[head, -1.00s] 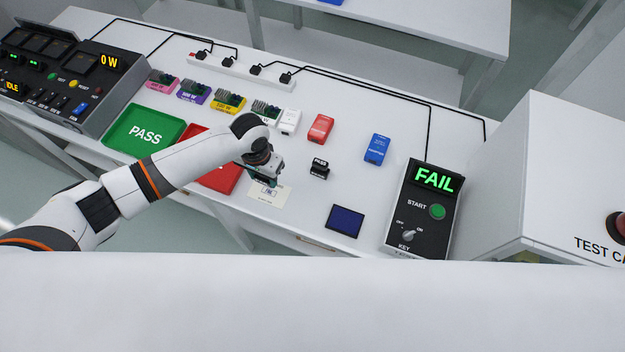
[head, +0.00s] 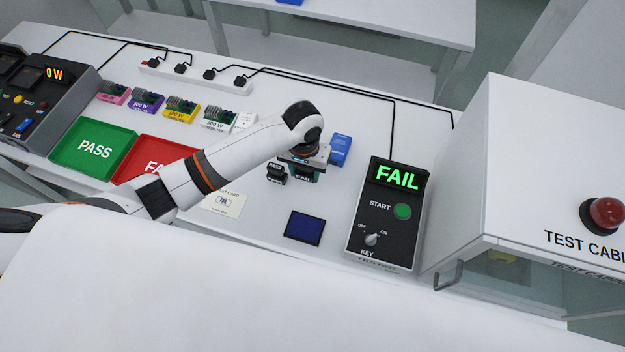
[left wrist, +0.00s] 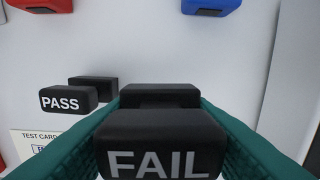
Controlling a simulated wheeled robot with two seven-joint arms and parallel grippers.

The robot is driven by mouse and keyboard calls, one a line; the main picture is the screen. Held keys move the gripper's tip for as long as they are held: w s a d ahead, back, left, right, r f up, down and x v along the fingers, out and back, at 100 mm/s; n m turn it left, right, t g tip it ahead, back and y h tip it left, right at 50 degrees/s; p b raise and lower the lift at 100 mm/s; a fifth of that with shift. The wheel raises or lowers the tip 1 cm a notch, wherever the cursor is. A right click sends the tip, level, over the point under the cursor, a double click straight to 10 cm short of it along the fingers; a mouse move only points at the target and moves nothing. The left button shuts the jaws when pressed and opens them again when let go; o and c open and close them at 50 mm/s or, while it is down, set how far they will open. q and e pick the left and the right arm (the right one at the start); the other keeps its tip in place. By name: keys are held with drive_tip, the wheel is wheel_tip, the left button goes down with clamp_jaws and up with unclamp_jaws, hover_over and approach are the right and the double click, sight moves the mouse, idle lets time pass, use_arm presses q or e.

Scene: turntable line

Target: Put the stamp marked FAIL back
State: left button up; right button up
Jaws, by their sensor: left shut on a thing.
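The FAIL stamp (left wrist: 160,145) is black with white letters and sits between the teal fingers of my left gripper in the left wrist view. In the head view my left gripper (head: 304,172) is shut on this stamp (head: 304,178), just right of the PASS stamp (head: 276,173). The PASS stamp also shows in the left wrist view (left wrist: 68,100), standing on the table apart from the held stamp. I cannot tell whether the FAIL stamp touches the table. My right gripper is in neither view.
A blue ink pad (head: 304,227) and a test card (head: 224,203) lie in front. A blue adapter (head: 340,150) lies behind right. The control box (head: 385,240) reading FAIL stands to the right. Green PASS (head: 95,148) and red FAIL (head: 140,160) trays are left.

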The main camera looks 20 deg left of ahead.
sight(305, 179)
use_arm(q)
drive_tip(key=shift+f, duration=0.95)
wheel_tip(305, 179, down, 2)
drive_tip(key=shift+f, duration=0.75)
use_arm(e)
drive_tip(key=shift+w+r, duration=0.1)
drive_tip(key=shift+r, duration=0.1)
use_arm(q)
drive_tip(key=o, duration=0.8)
drive_tip(key=shift+f, duration=0.1)
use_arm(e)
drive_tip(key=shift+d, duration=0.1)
use_arm(q)
wheel_tip(305, 179, up, 12)
drive_tip(key=shift+r, duration=0.15)
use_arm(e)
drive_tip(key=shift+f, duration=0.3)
